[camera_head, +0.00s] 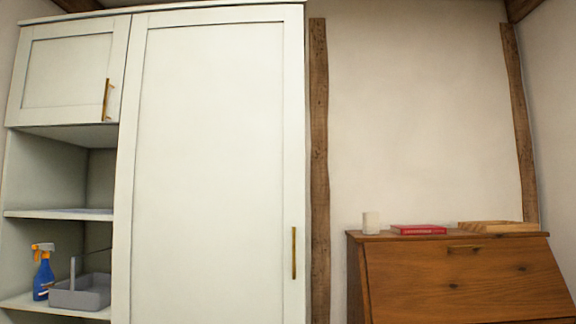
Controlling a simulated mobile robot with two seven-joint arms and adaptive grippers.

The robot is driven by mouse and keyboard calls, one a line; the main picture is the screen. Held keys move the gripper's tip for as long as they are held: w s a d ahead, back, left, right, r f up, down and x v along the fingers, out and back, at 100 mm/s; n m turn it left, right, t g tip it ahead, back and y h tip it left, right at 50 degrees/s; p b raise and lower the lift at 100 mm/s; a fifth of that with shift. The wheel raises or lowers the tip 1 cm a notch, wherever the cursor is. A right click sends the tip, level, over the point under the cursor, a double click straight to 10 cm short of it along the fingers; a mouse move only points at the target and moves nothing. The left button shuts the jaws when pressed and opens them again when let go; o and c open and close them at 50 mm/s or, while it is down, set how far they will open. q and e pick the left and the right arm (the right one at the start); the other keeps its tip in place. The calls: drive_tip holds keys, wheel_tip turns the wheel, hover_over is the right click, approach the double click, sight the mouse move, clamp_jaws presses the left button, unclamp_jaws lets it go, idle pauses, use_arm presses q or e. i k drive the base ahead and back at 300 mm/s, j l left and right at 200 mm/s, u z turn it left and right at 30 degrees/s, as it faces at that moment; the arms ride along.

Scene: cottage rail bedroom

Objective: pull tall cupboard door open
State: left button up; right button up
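The tall cupboard door (210,160) is a pale grey-green panel in the middle left of the head view. It sits flush in its frame and looks closed. Its vertical brass handle (294,253) is low on the door's right edge. The door's lower end is cut off by the bottom of the view. Neither of my grippers shows in this view.
Left of the door are a small upper cupboard door (75,65) and open shelves with a blue spray bottle (43,275) and a grey caddy (80,293). At right, a wooden bureau (460,280) carries a white candle (371,223), a red book (418,230) and a wooden tray (497,227).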

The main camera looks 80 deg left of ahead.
sight(209, 221)
drive_tip(key=u, duration=3.1)
drive_tip(key=l+z, duration=0.15)
drive_tip(key=l, duration=0.1)
